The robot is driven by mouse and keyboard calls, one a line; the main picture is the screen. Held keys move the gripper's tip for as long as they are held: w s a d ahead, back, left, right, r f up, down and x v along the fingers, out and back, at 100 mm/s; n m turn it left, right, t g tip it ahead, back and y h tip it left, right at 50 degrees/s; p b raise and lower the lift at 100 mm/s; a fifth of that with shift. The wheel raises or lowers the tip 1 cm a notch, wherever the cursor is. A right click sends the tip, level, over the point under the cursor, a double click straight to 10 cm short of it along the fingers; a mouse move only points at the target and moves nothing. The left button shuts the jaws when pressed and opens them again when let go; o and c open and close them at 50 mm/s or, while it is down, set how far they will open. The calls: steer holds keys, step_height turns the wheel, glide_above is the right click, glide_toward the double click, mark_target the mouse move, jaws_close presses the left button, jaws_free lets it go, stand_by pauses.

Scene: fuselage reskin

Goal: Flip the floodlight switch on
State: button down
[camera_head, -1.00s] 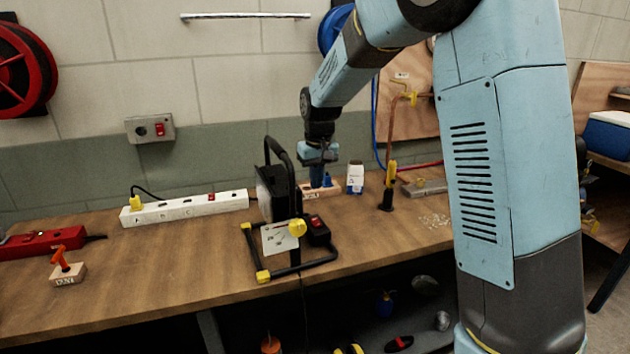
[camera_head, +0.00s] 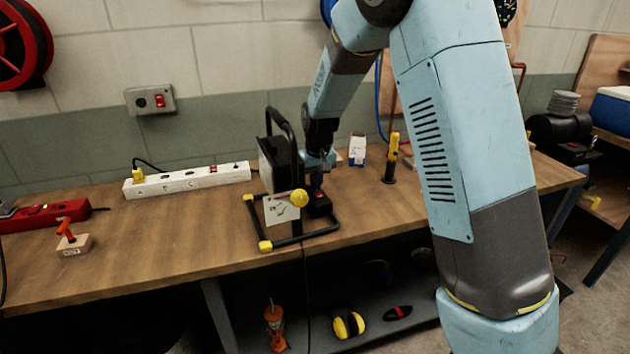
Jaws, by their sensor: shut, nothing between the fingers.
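The floodlight (camera_head: 277,165) stands on the workbench on a black tubular frame with yellow feet and a yellow knob. A small black box with a red switch (camera_head: 320,200) sits at the right of its frame, behind the front tube. My gripper (camera_head: 316,183) points down directly above this box, just right of the lamp head. Its fingers are shut and hold nothing. The fingertips are small and dark here; I cannot tell whether they touch the switch.
A white power strip (camera_head: 188,180) lies left of the floodlight, and a red one (camera_head: 45,217) is at the far left. A small carton (camera_head: 357,150) and a yellow-handled tool (camera_head: 391,158) stand to the right.

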mark_target(320, 197)
steer(key=shift+f, duration=0.15)
steer(key=shift+s, duration=0.2)
stand_by(0.3)
steer(key=shift+s+d+r, duration=0.25)
steer(key=shift+s, duration=0.25)
step_height(320, 197, up, 14)
steer(key=s, duration=0.1)
steer(key=shift+s+d, duration=0.25)
steer(key=shift+d, duration=0.1)
steer(key=shift+f, duration=0.1)
stand_by(0.4)
